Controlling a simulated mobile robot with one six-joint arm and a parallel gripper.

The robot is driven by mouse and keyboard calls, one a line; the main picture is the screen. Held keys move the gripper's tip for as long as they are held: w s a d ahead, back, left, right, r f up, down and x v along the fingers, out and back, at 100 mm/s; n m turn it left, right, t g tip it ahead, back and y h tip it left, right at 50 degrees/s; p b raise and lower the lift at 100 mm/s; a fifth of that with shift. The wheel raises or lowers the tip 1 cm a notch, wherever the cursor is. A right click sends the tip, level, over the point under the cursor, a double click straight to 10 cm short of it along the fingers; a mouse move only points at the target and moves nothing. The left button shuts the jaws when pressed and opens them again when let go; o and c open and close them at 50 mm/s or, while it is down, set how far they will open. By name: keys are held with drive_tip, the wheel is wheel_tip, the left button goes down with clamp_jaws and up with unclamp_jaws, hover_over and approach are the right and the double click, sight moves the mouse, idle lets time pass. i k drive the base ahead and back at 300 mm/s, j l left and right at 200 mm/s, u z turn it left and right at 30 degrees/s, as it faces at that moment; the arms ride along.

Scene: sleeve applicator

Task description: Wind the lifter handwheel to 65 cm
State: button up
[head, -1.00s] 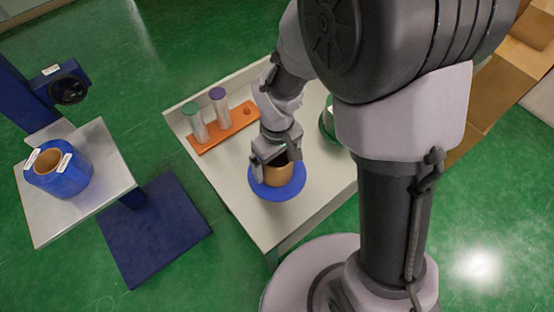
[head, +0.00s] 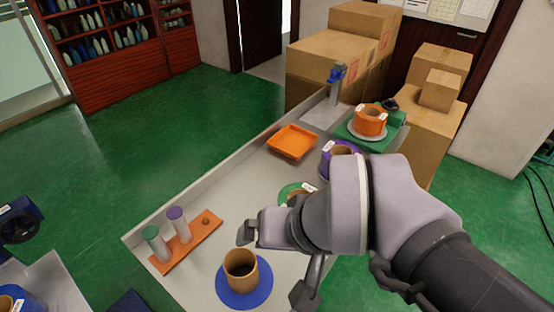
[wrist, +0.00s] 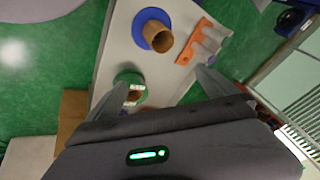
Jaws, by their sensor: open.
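The lifter's black handwheel (head: 20,224) is at the left edge of the head view, on a dark blue mount. It also shows at the top right of the wrist view (wrist: 290,18). The lifter's pale platform (head: 62,280) carries a blue roll (head: 14,300), partly cut off by the frame. No height reading is legible. My gripper (head: 275,264) is open and empty above the table, just right of a brown core (head: 240,272). In the wrist view the gripper's fingers (wrist: 163,80) are spread apart, well away from the handwheel.
The core stands on a blue disc (head: 258,295) on the grey table (head: 210,255). An orange rack (head: 190,243) with two capped tubes lies nearby. An orange tray (head: 293,141), rolls and cardboard boxes (head: 330,60) are farther back. Green floor (head: 160,130) left of the table is clear.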

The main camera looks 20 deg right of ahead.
sight(20, 231)
drive_tip(key=u, duration=1.6)
drive_tip(key=i+j+z, duration=0.4)
drive_tip(key=j+z, duration=0.15)
drive_tip(key=i+j+z, duration=0.25)
drive_tip(key=j, duration=0.2)
drive_tip(key=j+z, duration=0.25)
drive_tip(key=j, duration=0.15)
drive_tip(key=i+j+z, duration=0.1)
drive_tip(key=j+z, duration=0.45)
drive_tip(key=j, duration=0.3)
